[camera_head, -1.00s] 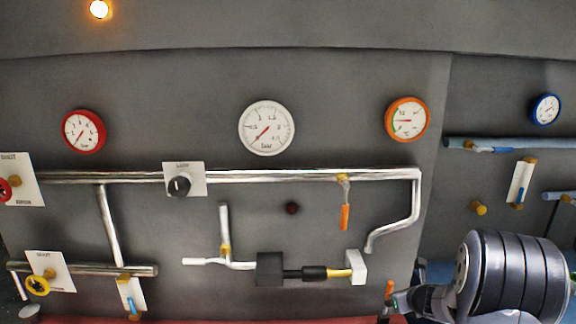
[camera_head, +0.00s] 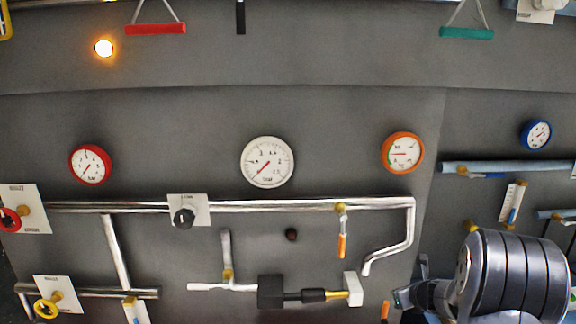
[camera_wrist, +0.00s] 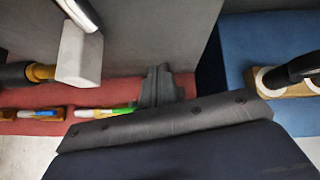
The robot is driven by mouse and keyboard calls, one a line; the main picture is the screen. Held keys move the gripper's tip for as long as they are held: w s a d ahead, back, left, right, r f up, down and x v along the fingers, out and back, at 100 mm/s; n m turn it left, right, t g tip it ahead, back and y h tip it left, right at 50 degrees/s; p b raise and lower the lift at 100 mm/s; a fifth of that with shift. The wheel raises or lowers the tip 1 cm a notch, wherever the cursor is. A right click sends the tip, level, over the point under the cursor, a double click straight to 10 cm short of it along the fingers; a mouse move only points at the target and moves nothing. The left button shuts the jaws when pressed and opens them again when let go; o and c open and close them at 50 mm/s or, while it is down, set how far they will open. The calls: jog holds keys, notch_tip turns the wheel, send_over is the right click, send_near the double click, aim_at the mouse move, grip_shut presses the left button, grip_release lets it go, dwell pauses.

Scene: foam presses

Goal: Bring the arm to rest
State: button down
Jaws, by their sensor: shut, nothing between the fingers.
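My arm reaches in at the lower right of the head view, with my gripper (camera_head: 422,268) partly hidden at its left end. In the wrist view my gripper (camera_wrist: 160,84) points away from the camera, its two dark fingers together and nothing between them. It hangs over a red surface (camera_wrist: 125,92) in that view and does not visibly touch anything.
A white block (camera_wrist: 80,52) on a pipe end is left of my gripper; it also shows in the head view (camera_head: 353,288). A blue surface (camera_wrist: 265,45) is to the right. A chrome pipe (camera_head: 290,205) and gauges (camera_head: 267,162) line the wall.

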notch_tip(320, 180, down, 7)
jog(key=w+b, duration=0.2)
jog(key=b, duration=0.3)
jog(key=s+f+t+b, duration=0.2)
jog(key=s+f+b, duration=0.1)
jog(key=b, duration=0.7)
jog(key=s+f+t+b, duration=0.2)
jog(key=s+f+b, duration=0.2)
jog(key=b, duration=0.7)
jog(key=s+f+t+b, duration=0.3)
jog(key=f+b, duration=0.3)
jog(key=b, duration=0.5)
jog(key=shift+s+f, duration=0.4)
jog(key=shift+s, duration=0.15)
jog(key=f+t+b, duration=0.1)
jog(key=b, duration=0.2)
jog(key=shift+y, duration=0.3)
jog(key=shift+a+b, duration=0.1)
jog(key=shift+b, duration=0.35)
